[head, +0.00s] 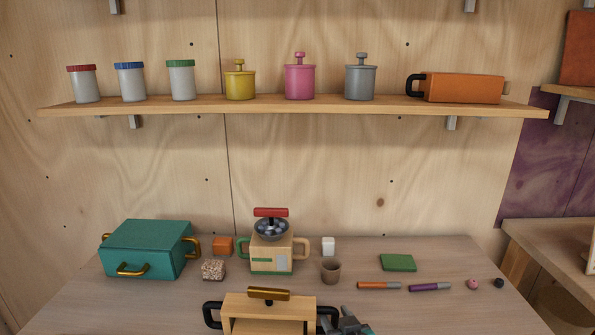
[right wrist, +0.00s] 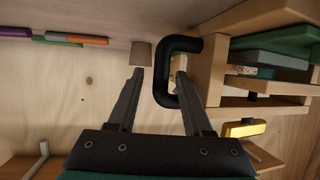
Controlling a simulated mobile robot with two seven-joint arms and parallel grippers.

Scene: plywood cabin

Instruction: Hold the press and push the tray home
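The press appears to be the light wooden frame (head: 240,302) at the front middle of the table, with a gold bar handle (head: 267,293) on top and a black loop handle (head: 212,315) on each side. I cannot tell which part is the tray. My right gripper (head: 350,325) is beside the press's right handle. In the right wrist view its open fingers (right wrist: 158,80) straddle the black handle (right wrist: 182,45), with gaps visible. My left gripper is out of view.
A teal box (head: 145,248) with gold handles stands at left. A wooden machine (head: 271,253) with a red-topped bowl stands behind the press. A brown cup (head: 331,271), markers (head: 378,286) and a green block (head: 398,262) lie at right. A shelf (head: 290,106) holds jars above.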

